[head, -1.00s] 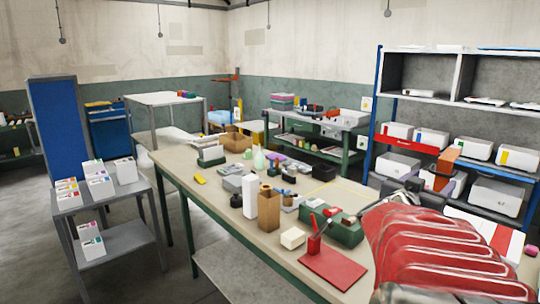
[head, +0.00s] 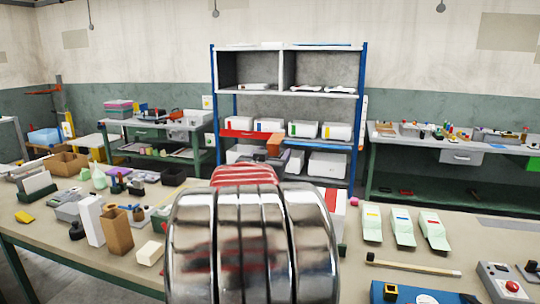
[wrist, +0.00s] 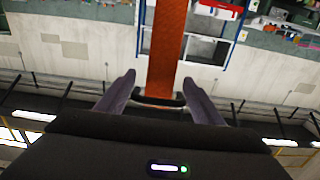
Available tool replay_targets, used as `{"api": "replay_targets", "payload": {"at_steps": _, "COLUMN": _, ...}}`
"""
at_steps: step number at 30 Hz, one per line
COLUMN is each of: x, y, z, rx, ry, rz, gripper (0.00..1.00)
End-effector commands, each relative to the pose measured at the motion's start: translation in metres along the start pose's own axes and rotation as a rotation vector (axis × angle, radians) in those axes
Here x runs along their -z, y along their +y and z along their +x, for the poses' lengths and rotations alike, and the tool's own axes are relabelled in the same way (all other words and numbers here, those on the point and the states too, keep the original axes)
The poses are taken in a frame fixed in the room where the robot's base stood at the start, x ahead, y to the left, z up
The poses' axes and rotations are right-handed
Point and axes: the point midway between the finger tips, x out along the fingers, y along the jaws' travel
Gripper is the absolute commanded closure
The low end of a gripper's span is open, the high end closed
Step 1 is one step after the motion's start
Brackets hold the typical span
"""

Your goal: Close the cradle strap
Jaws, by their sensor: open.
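No cradle strap can be made out in either view, and I cannot tell which bench item is the cradle. The wrist view is upside down and shows wall, ceiling lights and distant shelving. In the head view my shiny, red-reflecting arm covers the middle of the bench and hides what lies behind it.
A blue-framed shelf (head: 362,110) stands behind.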

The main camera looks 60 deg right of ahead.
Motion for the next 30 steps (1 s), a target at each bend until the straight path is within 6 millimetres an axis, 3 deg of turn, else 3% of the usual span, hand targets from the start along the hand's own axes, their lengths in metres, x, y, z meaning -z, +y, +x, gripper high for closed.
{"api": "replay_targets", "payload": {"at_steps": 8, "x": -0.0002, "y": -0.0004, "z": 0.0008, "rx": 0.001, "ry": -0.001, "rz": 0.0, "gripper": 0.39}}
{"api": "replay_targets", "payload": {"at_steps": 27, "x": -0.0002, "y": -0.0018, "z": 0.0003, "rx": 0.003, "ry": -0.001, "rz": 0.0, "gripper": 0.84}}
{"api": "replay_targets", "payload": {"at_steps": 30, "x": -0.0001, "y": -0.0018, "z": -0.0029, "rx": 0.003, "ry": -0.001, "rz": 0.0, "gripper": 0.86}}
